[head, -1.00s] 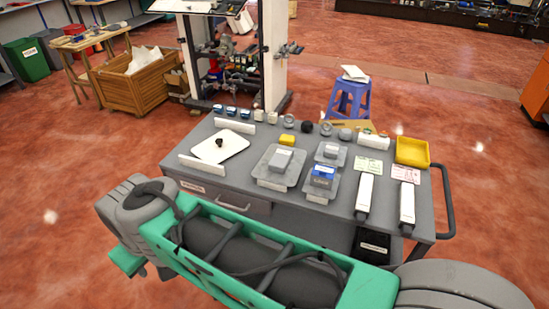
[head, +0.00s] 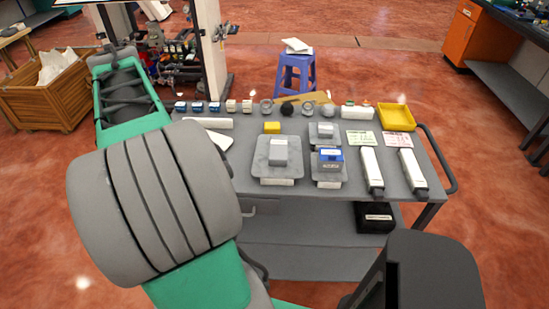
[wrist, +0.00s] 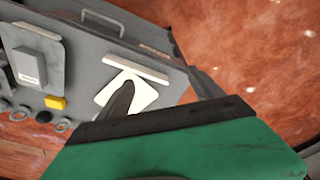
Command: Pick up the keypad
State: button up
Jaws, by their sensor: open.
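The cart top (head: 300,190) carries several small parts, and I cannot tell for sure which is the keypad. A blue-topped block (head: 331,156) and grey-white boxes (head: 278,152) (head: 325,131) sit on grey trays. Small blue-and-white blocks (head: 197,107) stand in the back row. In the wrist view, my gripper (wrist: 160,75) is open and empty, its dark fingers spread above the cart. In the head view my arm partly hides the plate (head: 221,139), and the gripper's fingertips cannot be made out.
A yellow block (head: 272,127), a yellow bin (head: 396,117) and two long white units (head: 371,170) (head: 411,172) are on the cart. A blue stool (head: 296,72) stands behind it. A post (head: 212,50) and a wooden crate (head: 45,98) are at left. Open floor lies right of the cart.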

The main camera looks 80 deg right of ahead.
jog(key=shift+o, duration=0.2)
jog(key=s+d+f+m, duration=0.2)
jog(key=s+d, duration=0.4)
jog(key=d, duration=0.4)
jog(key=shift+d+m+g+b, duration=0.3)
jog(key=shift+d+b, duration=0.05)
jog(key=m+y+b, duration=0.1)
jog(key=m, duration=0.4)
send_over(279, 147)
jog(key=f, duration=0.3)
jog(key=shift+w+a+f+g, duration=0.1)
jog(key=shift+w+a+g, duration=0.1)
jog(key=shift+w+g, duration=0.1)
jog(key=f, duration=0.7)
jog(key=shift+s+d+f+p, duration=0.1)
jog(key=shift+s+p, duration=0.15)
jog(key=shift+p, duration=0.05)
jog(key=shift+f, duration=0.15)
jog(key=shift+f, duration=0.25)
jog(key=shift+c, duration=0.3)
jog(key=c, duration=1.6)
jog(key=shift+o, duration=0.2)
